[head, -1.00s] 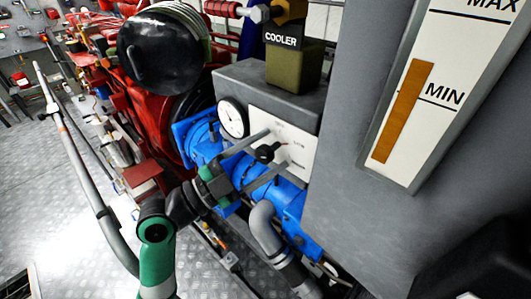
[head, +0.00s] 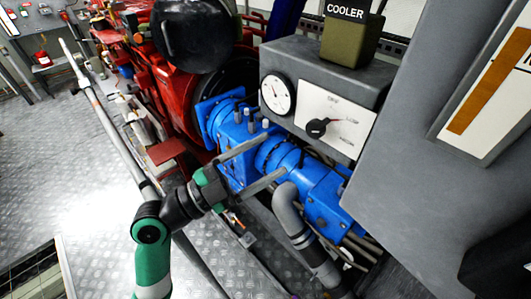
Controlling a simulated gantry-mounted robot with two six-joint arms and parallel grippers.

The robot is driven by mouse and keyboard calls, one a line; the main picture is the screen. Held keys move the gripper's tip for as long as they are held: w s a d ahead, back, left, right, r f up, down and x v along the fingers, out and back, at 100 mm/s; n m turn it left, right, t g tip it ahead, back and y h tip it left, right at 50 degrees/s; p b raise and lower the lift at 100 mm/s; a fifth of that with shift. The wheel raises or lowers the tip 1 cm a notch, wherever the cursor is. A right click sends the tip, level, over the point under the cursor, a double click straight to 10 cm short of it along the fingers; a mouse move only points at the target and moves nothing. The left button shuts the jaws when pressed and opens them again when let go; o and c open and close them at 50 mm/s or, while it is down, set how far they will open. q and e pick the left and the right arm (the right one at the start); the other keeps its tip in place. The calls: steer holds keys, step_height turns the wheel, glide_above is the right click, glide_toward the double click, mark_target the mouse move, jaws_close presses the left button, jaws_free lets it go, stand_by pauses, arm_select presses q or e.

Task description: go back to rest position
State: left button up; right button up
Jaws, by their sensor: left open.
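My left gripper (head: 274,157) is open, with two long grey fingers spread apart and nothing between them. It is in front of the blue pump housing (head: 238,148), left of and below the white control panel (head: 338,124). The black rotary knob (head: 318,128) on that panel is clear of the fingers, and its pointer is toward the right. My green and black left arm comes in from the lower left. My right gripper is not in view.
A grey cabinet with a level gauge (head: 492,82) stands at the right. A round dial (head: 278,95) and a COOLER block (head: 350,32) sit by the panel. The red engine (head: 188,95) is behind. A long rail (head: 98,108) runs at left; open metal floor (head: 60,165) lies beyond.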

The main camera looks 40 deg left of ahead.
arm_select(q)
steer(key=d+r+m+h, duration=0.5)
steer(key=d+r, duration=0.5)
steer(key=r, duration=0.1)
steer(key=s+r+n+t+y, duration=0.25)
steer(key=r+n, duration=0.25)
steer(key=r, duration=0.3)
steer(key=s+r+n+t+y, duration=0.1)
steer(key=r+n+t+y, duration=0.25)
steer(key=r+n, duration=0.35)
steer(key=a+f+n+y+b, duration=0.1)
steer(key=f+n+y+b, duration=0.1)
steer(key=f+b, duration=0.3)
steer(key=a+f+n+t+y+b, duration=0.1)
steer(key=a+f+n+b, duration=0.1)
steer(key=f+n+b, duration=0.2)
step_height(320, 180, down, 2)
steer(key=b, duration=0.3)
steer(key=shift+a+f+t+y, duration=0.15)
steer(key=shift+a+t+y, duration=0.15)
steer(key=shift+y, duration=0.1)
